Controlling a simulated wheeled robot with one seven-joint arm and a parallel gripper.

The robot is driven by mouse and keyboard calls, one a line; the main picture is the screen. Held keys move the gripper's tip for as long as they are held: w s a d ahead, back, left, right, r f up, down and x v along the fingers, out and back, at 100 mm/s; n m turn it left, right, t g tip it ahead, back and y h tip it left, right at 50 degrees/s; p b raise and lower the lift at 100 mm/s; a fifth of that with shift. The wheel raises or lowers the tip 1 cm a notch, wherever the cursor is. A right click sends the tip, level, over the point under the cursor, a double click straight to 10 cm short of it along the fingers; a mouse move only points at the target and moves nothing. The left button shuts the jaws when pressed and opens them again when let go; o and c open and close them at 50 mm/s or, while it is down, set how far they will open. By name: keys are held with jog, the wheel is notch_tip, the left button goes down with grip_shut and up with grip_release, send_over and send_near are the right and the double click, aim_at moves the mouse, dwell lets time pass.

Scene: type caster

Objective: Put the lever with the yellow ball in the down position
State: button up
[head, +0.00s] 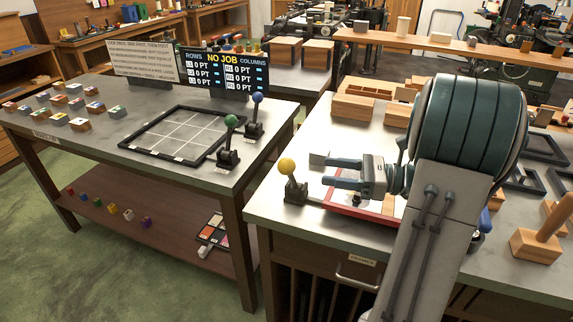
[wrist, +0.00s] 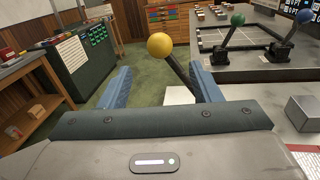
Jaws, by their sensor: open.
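The yellow ball (head: 287,166) tops a short dark lever on a black base (head: 295,194) at the left edge of the right-hand table. The lever stands raised, leaning a little left in the head view. My gripper (head: 328,173) is open and empty, its blue fingers pointing left toward the lever with a gap to the ball. In the wrist view the yellow ball (wrist: 160,45) shows beyond and between the open fingers of my gripper (wrist: 163,84). Its stem slants down right behind the right finger, which hides the base.
A grey metal block (head: 318,157) stands just behind my fingers. A red-edged tray (head: 345,208) lies below the gripper. The left table (head: 90,135) carries a green-ball lever (head: 231,121), a blue-ball lever (head: 257,98) and a black grid frame. A floor gap separates the tables.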

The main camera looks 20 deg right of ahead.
aim_at(286, 165)
jog(key=p+x, duration=0.1)
jog(key=x, duration=1)
jog(key=shift+a, duration=0.1)
jog(key=c, duration=1.2)
grip_shut()
